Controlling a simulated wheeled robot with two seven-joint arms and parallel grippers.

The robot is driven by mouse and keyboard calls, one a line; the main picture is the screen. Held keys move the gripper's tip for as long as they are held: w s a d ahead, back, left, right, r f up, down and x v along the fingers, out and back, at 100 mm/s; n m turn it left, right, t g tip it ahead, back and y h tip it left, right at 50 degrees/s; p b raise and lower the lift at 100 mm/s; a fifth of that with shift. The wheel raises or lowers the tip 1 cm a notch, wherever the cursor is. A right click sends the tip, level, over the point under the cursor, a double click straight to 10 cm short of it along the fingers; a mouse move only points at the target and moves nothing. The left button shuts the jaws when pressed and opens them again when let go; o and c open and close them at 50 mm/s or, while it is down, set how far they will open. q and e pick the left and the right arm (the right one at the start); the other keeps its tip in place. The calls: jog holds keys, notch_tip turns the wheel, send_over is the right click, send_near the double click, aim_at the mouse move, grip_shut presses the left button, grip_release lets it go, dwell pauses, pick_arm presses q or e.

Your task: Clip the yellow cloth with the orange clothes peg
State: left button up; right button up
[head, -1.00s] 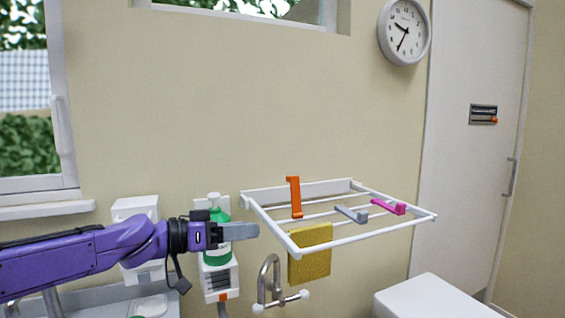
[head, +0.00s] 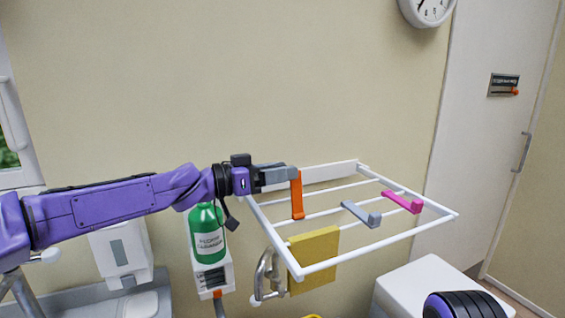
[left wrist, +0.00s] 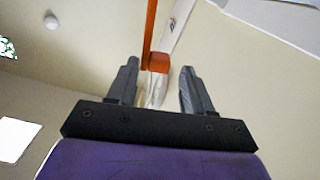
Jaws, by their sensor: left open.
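The orange clothes peg (head: 297,200) stands upright on a rail of the white wall rack (head: 378,244). The yellow cloth (head: 314,262) hangs from the rack near its front left, below the peg. My left gripper (head: 290,173) is at the peg's upper part in the head view. In the left wrist view its two fingers (left wrist: 160,75) are spread, with the orange peg (left wrist: 159,62) between their tips. I cannot tell whether a finger touches it. My right gripper does not show.
A grey peg (head: 362,214) and a pink peg (head: 403,201) sit on the rack to the right. A white box-like surface (head: 405,285) lies lower right.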

aim_at(294, 181)
pick_arm(q)
jog(key=shift+d+r, duration=0.1)
jog(key=shift+d, duration=0.25)
jog(key=shift+s, duration=0.1)
grip_shut()
jog(key=shift+s+d+r+m+b, duration=0.1)
jog(key=shift+s+d+m+b, duration=0.25)
jog(key=shift+s+m+b, duration=1.5)
jog(key=shift+w+d+f+m+b, duration=0.1)
jog(key=shift+d+m+b, duration=0.4)
jog(key=shift+b, duration=2.95)
jog(key=shift+s+d+r+m+b, duration=0.1)
jog(key=shift+s+d+m+b, duration=0.15)
jog(key=shift+s+m+b, duration=1.65)
jog(key=shift+w+n+b, duration=0.65)
jog(key=shift+w+b, duration=0.1)
jog(key=shift+w, duration=0.2)
jog(key=shift+r, duration=0.1)
